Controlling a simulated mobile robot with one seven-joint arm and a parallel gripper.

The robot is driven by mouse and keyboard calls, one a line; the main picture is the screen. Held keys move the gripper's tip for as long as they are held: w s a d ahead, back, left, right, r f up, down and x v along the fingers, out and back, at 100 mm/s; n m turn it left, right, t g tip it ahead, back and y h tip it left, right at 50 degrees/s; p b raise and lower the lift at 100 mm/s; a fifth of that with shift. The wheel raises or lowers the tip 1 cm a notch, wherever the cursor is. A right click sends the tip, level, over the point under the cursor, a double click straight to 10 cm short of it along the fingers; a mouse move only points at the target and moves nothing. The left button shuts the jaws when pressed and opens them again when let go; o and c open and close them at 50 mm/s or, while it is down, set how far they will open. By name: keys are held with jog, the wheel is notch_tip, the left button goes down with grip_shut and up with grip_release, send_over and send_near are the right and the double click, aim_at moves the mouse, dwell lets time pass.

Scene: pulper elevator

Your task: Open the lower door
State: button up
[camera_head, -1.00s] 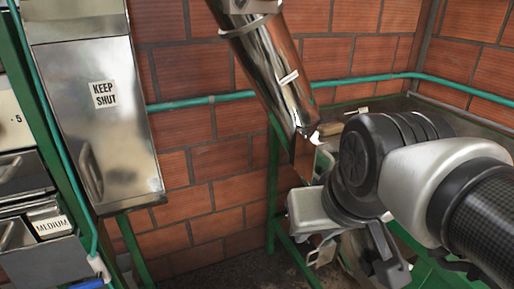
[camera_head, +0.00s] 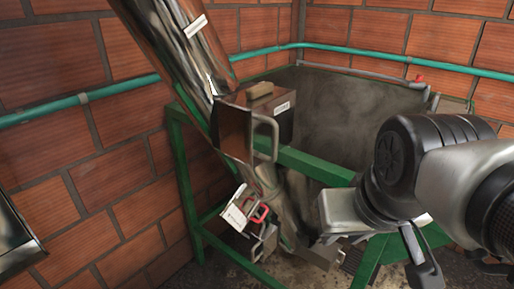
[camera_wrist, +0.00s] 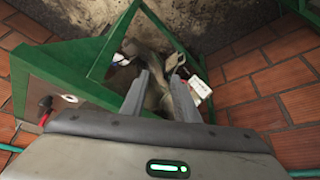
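A shiny metal chute (camera_head: 183,40) slants down to a boxy metal housing (camera_head: 285,105) with a large pale handle (camera_head: 266,140). Below it, a small metal flap (camera_head: 238,208) with a white label and a red handle (camera_head: 259,213) sits low on the machine; I take this to be the lower door. A white-labelled part, seemingly the same flap, shows in the wrist view (camera_wrist: 199,88). My gripper (camera_head: 325,254) is right of the flap, apart from it. In the wrist view its two fingers (camera_wrist: 160,75) are spread, with nothing seen between them.
A green frame (camera_head: 312,165) runs around the machine, with a bar close to my gripper. A grey tank (camera_head: 345,110) stands behind it. Brick walls with a green pipe (camera_head: 350,50) close off the back. Dark floor (camera_head: 225,272) shows at the front.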

jog(key=w+a+f+n+g+h+b, duration=0.1)
jog(key=w+a+f+n+h+b, duration=0.2)
jog(key=f, duration=0.6)
jog(key=w+a+f+n+g+h+b, duration=0.25)
jog(key=w+f+n, duration=0.3)
jog(key=f, duration=0.35)
jog(key=w+a+f+n+h+b, duration=0.25)
jog(key=w+f+n, duration=0.2)
jog(key=f, duration=0.45)
jog(key=w+a+f+n+t, duration=0.1)
jog(key=a+f+n+t, duration=0.7)
jog(key=f, duration=0.3)
jog(key=w+a+f+n+t, duration=0.2)
jog(key=a+f+n+t, duration=0.4)
jog(key=a+f+n, duration=0.4)
jog(key=d+b+x, duration=0.1)
jog(key=x, duration=1.6)
jog(key=shift+s+d+m, duration=0.3)
jog(key=shift+d+m, duration=0.05)
jog(key=shift+m, duration=0.05)
jog(key=shift+f, duration=0.1)
grip_shut()
